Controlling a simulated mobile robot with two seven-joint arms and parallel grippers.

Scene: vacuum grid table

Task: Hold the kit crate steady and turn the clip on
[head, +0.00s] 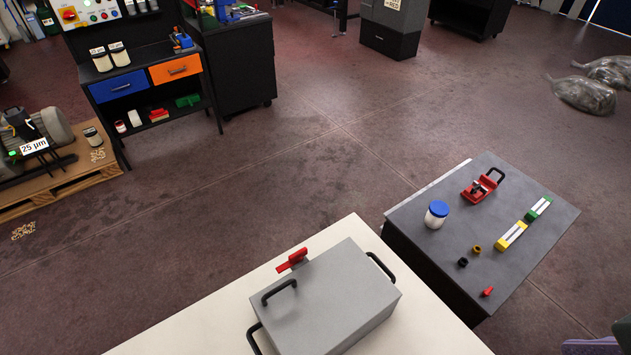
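The kit crate (335,300) is a closed grey box standing on a white table near the bottom of the head view. A red clip (292,260) sticks out at the crate's back edge, towards the left. Its lower part is hidden behind the crate. Neither of my grippers is in view, and nothing touches the crate's visible sides.
The white table (190,330) is bare left of the crate. A grey-topped table (440,265) at right holds a blue-lidded jar (436,214), a red tool (482,186), yellow and green slotted bars and small parts. Shelving and a pallet stand at the left.

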